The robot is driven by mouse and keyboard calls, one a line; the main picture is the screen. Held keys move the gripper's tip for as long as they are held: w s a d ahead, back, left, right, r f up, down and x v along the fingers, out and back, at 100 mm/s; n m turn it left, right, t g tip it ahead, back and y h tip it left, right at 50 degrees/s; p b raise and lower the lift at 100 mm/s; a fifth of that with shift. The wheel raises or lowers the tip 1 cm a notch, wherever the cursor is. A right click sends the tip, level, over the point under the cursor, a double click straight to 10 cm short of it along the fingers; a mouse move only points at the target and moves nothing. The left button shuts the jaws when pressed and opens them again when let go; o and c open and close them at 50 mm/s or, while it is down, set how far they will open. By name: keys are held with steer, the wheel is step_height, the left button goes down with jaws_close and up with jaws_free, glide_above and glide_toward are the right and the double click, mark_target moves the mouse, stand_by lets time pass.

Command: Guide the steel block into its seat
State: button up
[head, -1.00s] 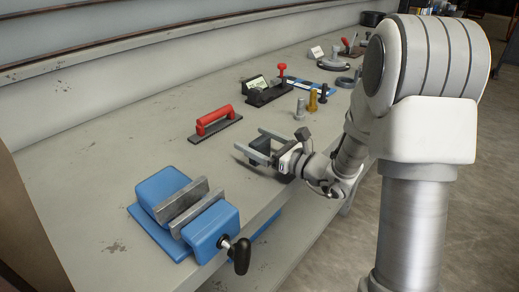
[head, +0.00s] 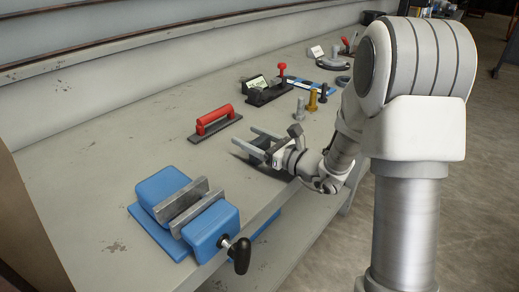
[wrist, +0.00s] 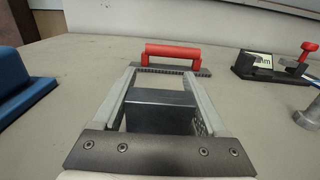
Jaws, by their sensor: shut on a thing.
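The dark steel block (wrist: 160,104) sits between the two fingers of my gripper (wrist: 162,74) in the wrist view. My gripper is shut on it, with the fingertips reaching past its far side. In the head view my gripper (head: 251,139) is over the bench, and the block (head: 260,144) shows only partly between the fingers. I cannot tell whether it touches the bench top. A blue vise (head: 188,212) with grey jaws and an open gap between them stands nearer, left of the gripper. No seat is clearly marked as the block's own.
A red-handled float (head: 214,123) lies just beyond my gripper. A black fixture with a red knob (head: 269,92) and several upright bolts (head: 312,103) stand farther back to the right. The bench top (head: 110,185) is clear between vise and float.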

steer(key=shift+r, duration=0.1)
jaws_close()
steer(key=shift+r, duration=0.1)
steer(key=shift+r+p, duration=0.5)
steer(key=shift+r, duration=0.15)
step_height(320, 180, up, 9)
steer(key=p, duration=0.6)
stand_by(1.2)
steer(key=shift+f, duration=0.15)
stand_by(0.3)
